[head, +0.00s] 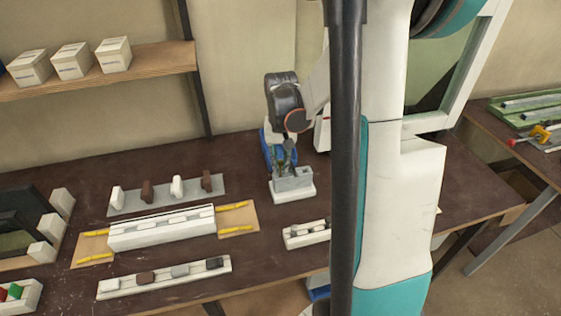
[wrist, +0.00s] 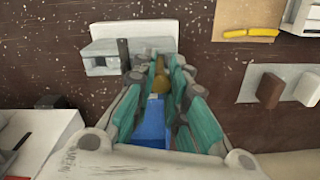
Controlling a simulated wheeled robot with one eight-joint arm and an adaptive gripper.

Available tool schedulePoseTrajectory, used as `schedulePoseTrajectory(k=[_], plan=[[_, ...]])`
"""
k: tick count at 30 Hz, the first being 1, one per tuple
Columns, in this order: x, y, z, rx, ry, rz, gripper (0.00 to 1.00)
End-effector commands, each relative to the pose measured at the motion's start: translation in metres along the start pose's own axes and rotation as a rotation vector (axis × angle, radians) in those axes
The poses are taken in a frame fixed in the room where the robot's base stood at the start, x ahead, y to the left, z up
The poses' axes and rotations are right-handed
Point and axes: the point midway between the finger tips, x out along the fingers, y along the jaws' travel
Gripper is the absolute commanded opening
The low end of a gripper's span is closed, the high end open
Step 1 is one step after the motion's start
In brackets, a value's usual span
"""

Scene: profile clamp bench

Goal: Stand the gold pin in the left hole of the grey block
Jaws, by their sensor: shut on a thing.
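The grey block (head: 291,181) stands on a white base (head: 293,193) in the middle of the dark bench. In the wrist view the block (wrist: 102,63) is at the upper left, ahead of my fingers, with a dark upright strip against its face. My gripper (head: 289,158) is over the far side of the block in the head view. In the wrist view my teal-padded fingers (wrist: 160,75) are shut on the gold pin (wrist: 160,80), of which a short part shows. The pin's lower end and the block's holes cannot be made out.
A blue object (wrist: 153,120) lies below my fingers. A long white fixture (head: 160,232) and a grey strip with white and brown blocks (head: 165,196) stand to the left. A small white rack (head: 305,233) is in front. Bare bench lies around the base.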

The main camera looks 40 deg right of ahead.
Motion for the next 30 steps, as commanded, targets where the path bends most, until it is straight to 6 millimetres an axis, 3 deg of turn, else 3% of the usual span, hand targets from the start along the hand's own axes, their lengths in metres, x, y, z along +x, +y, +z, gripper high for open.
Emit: schedulePoseTrajectory(k=[30], plan=[[0.029, 0.0, 0.0, 0.0, 0.0, 0.0, 0.0]])
